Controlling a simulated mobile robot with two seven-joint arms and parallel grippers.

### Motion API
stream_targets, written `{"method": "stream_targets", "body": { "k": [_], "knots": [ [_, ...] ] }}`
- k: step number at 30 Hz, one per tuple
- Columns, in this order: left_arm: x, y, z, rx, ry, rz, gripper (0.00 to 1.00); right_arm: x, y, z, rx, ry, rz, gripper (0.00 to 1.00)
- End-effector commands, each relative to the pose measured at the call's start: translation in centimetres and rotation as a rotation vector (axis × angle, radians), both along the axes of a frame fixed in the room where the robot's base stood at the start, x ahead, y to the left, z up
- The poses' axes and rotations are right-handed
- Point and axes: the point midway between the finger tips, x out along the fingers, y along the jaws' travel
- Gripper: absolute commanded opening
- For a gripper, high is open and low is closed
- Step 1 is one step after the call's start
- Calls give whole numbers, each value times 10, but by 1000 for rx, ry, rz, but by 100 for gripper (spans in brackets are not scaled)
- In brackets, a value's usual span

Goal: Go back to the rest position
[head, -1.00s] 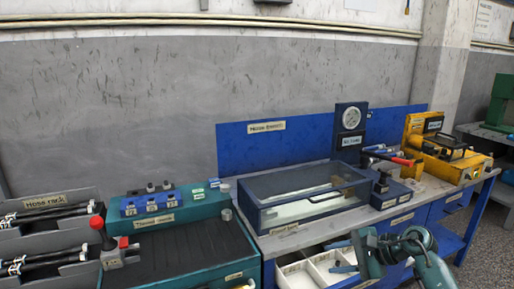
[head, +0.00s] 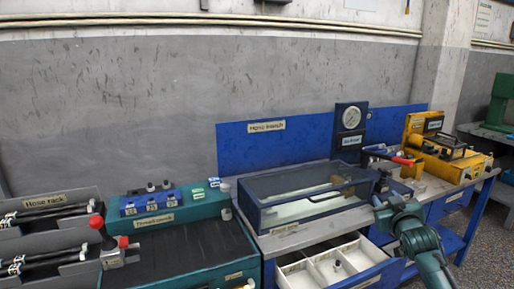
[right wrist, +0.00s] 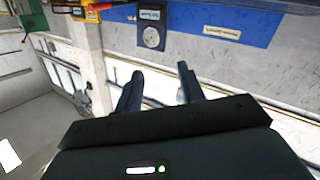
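My right gripper (head: 384,184) is raised in front of the dark blue box at the right end of the bench. In the right wrist view its two dark fingers (right wrist: 160,73) stand apart with nothing between them. The wrist view looks past the fingers at the bench and wall, which appear upside down. My left gripper is not in view.
Below the right arm is an open white-lined drawer (head: 298,278) with a small dark part (head: 338,266) in it. A glass-lidded case (head: 300,190), a gauge (head: 351,118) and a yellow machine (head: 437,160) stand on the bench. The teal station (head: 180,255) and hose rack (head: 45,204) are left.

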Motion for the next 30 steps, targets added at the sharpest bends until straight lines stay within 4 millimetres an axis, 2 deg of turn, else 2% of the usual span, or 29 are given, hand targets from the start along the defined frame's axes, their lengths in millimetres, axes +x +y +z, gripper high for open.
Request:
{"method": "stream_targets", "body": {
  "k": [1,5,8,11,14,18,21,24,27,30],
  "knots": [
    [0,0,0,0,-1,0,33,-10,12,-23,-6,27,19,39],
    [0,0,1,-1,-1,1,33,-38,38,-70,-3,81,63,39],
    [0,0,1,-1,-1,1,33,-67,60,-107,8,131,99,39],
    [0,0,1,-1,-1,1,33,-105,86,-148,29,192,140,39],
    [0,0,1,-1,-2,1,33,-156,115,-190,64,263,184,39],
    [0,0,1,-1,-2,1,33,-243,157,-235,136,370,241,39],
    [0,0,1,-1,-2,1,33,-301,181,-253,191,438,267,39],
    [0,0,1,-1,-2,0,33,-347,198,-260,240,491,280,39],
    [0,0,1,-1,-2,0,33,-377,208,-261,274,525,285,39],
    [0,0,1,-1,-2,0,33,-392,213,-261,292,544,288,39]
  ]
}}
